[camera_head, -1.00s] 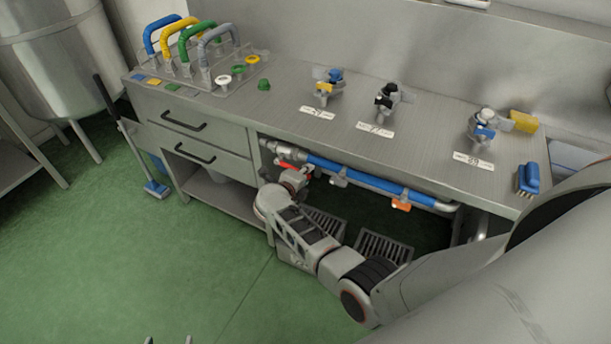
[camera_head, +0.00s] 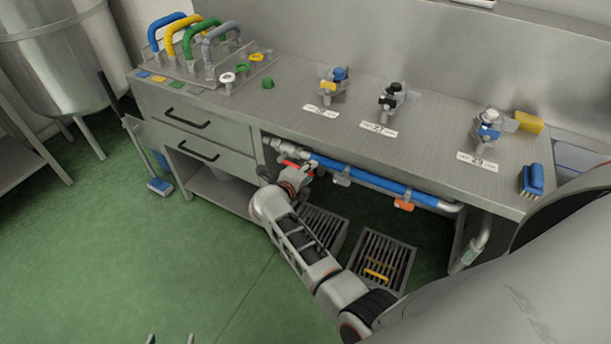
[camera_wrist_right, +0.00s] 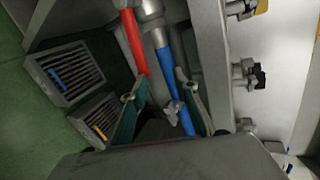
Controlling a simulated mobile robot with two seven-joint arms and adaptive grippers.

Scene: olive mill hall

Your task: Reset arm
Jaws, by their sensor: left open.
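My right arm reaches under the steel counter in the head view. Its gripper (camera_head: 282,174) is at the red lever (camera_head: 299,165) near the left end of the blue pipe (camera_head: 375,180). In the right wrist view the fingers of this gripper (camera_wrist_right: 162,98) with green pads are apart. The blue pipe (camera_wrist_right: 166,66) runs between them, with gaps on both sides. The red lever (camera_wrist_right: 134,44) lies near the left finger; contact is unclear. Only the tips of my left gripper (camera_head: 169,340) show at the bottom edge of the head view, apart and empty over the green floor.
The counter (camera_head: 290,118) carries several valves, a yellow block (camera_head: 528,122), a blue brush (camera_head: 531,179) and a rack of coloured hoses. Floor gratings (camera_head: 385,255) lie below; one has a yellow handle. A blue-footed tool (camera_head: 159,186) leans left. The green floor is open at lower left.

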